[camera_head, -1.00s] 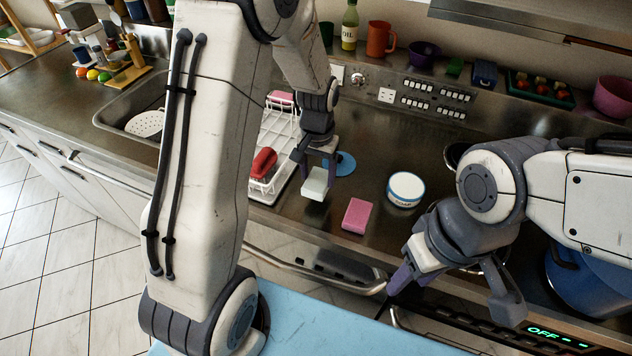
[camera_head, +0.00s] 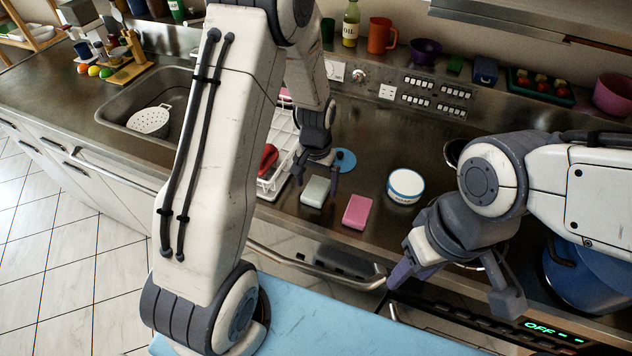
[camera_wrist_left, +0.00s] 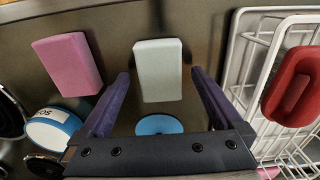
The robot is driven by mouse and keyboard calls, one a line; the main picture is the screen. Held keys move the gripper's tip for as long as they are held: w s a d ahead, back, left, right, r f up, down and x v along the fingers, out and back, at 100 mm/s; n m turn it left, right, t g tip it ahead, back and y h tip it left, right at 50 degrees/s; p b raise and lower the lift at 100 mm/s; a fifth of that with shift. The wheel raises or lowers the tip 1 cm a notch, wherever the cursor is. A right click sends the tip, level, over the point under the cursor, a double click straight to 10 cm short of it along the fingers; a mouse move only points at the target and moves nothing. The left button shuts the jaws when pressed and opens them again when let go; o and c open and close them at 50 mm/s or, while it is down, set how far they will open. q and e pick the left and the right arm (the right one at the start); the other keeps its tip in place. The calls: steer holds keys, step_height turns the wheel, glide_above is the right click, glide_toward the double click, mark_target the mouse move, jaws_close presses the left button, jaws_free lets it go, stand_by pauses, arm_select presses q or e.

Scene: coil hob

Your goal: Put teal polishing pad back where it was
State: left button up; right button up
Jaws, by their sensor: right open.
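My left gripper (camera_head: 317,172) is open and empty just above and behind the block. A blue disc (camera_head: 345,160) lies on the counter behind this gripper and also shows between its fingers in the wrist view (camera_wrist_left: 159,124). My right gripper (camera_head: 452,283) is open and empty near the counter's front edge.
A white wire rack (camera_head: 284,138) holding a red item (camera_head: 269,158) stands close left of my left gripper. A white and blue tub (camera_head: 405,187) is to the right. The oven rail (camera_head: 320,274) runs along the front. Counter behind the tub is clear.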

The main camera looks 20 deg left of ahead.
mark_target(316, 188)
arm_select(q)
step_height(316, 188, up, 12)
steer(key=b, duration=0.2)
steer(key=s+d+r+m, duration=0.1)
steer(key=s+d, duration=0.3)
steer(key=s, duration=0.4)
steer(key=s+d+r+m, duration=0.1)
steer(key=s+d+m, duration=0.2)
steer(key=s+d, duration=0.2)
steer(key=s+d+r+m+h, duration=0.1)
steer(key=s+d, duration=0.4)
steer(key=s, duration=0.5)
steer(key=shift+s+r+m, duration=0.4)
steer(key=shift+r+m, duration=0.15)
steer(key=shift+m, duration=0.45)
